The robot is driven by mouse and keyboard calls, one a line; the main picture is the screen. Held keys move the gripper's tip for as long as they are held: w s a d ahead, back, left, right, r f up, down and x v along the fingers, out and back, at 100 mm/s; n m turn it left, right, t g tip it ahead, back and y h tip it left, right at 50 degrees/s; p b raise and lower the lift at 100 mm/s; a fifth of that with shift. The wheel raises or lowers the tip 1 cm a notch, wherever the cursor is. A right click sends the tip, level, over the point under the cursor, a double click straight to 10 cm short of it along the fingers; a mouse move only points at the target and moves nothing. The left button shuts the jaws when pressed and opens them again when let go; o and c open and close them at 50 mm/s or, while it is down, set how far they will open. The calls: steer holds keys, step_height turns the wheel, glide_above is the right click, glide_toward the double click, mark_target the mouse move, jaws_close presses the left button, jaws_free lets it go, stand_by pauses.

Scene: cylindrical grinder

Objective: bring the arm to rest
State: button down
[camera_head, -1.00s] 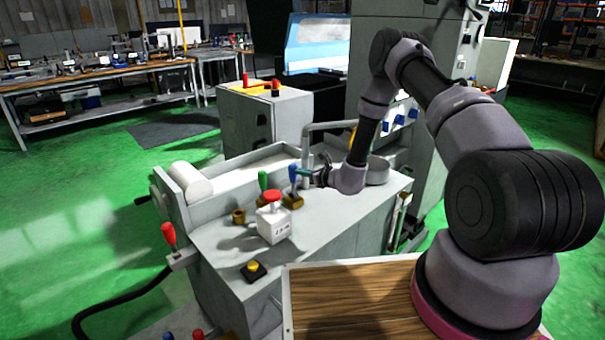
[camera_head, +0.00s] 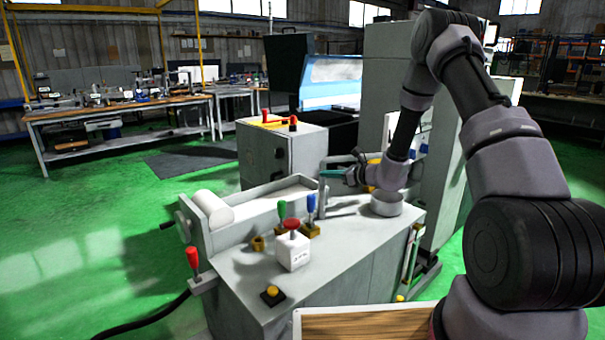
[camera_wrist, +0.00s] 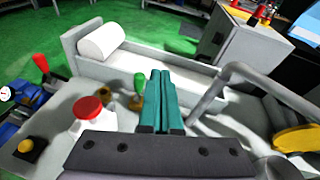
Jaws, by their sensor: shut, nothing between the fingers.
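My gripper (camera_head: 328,173) is shut and empty, held above the grey grinder (camera_head: 250,269), near its bent pipe. In the wrist view its teal fingers (camera_wrist: 162,74) lie together, with the green-handled lever (camera_wrist: 139,85) just left of them. My arm reaches in from the right and bends down at the elbow. In the head view, the green lever (camera_head: 282,212) and blue lever (camera_head: 311,205) stand upright on the grinder, apart from and below my gripper.
A white box with a red button (camera_head: 292,249), a yellow button (camera_head: 272,293) and a red-handled lever (camera_head: 193,260) are at the front. A round grey bowl-like part (camera_head: 386,203) sits below my wrist. A grey cabinet (camera_head: 283,152) stands behind. Green floor (camera_head: 90,238) is open at left.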

steer(key=s+a+r+n+g, duration=0.1)
steer(key=s+r+n+g, duration=0.2)
steer(key=s+r+n, duration=0.6)
steer(key=s+a+r+n+g, duration=0.25)
steer(key=s+r, duration=0.45)
steer(key=r, duration=0.5)
steer(key=s+d+r+n+t+h, duration=0.1)
steer(key=s+d+r+n+h, duration=0.3)
steer(key=s+d, duration=0.3)
steer(key=s+d+r+n+t+h, duration=0.1)
steer(key=s+d+r+n+h, duration=0.4)
steer(key=s, duration=1.1)
steer(key=d, duration=0.3)
steer(key=shift+s+d+r, duration=0.25)
steer(key=shift+d+r, duration=0.05)
steer(key=shift+r, duration=0.1)
